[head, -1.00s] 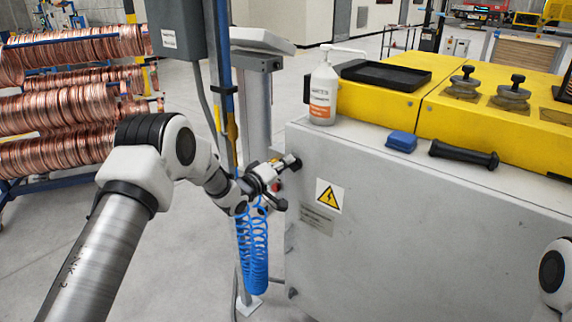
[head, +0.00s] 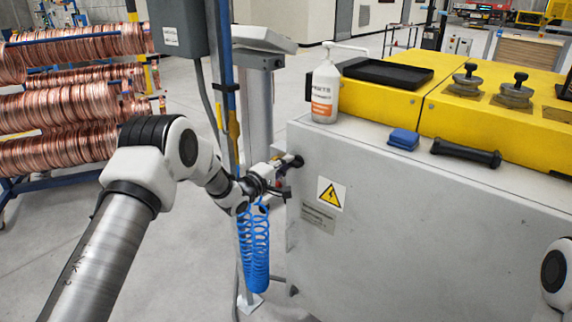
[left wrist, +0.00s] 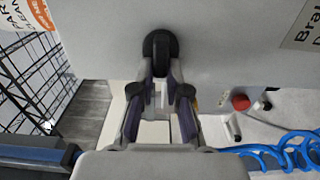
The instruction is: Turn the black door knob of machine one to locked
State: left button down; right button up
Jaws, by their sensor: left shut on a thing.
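The black door knob (left wrist: 161,47) shows in the left wrist view on the light grey face of the machine (head: 400,215). My left gripper (left wrist: 161,70) is shut on the knob, with a fingertip on each side of it. In the head view my left gripper (head: 283,174) reaches the upper left part of the machine's front, and the knob is mostly hidden there. Part of my right arm shows at the right edge of the head view, but its gripper is out of view.
A blue coiled hose (head: 254,250) hangs just below my left gripper, close to a post. Copper coils (head: 65,100) fill a rack at the left.

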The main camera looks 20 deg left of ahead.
pick_arm(q)
jog(key=c, duration=1.2)
grip_release()
jog(key=shift+o, duration=0.2)
jog(key=shift+w, duration=0.1)
jog(key=v, duration=1.2)
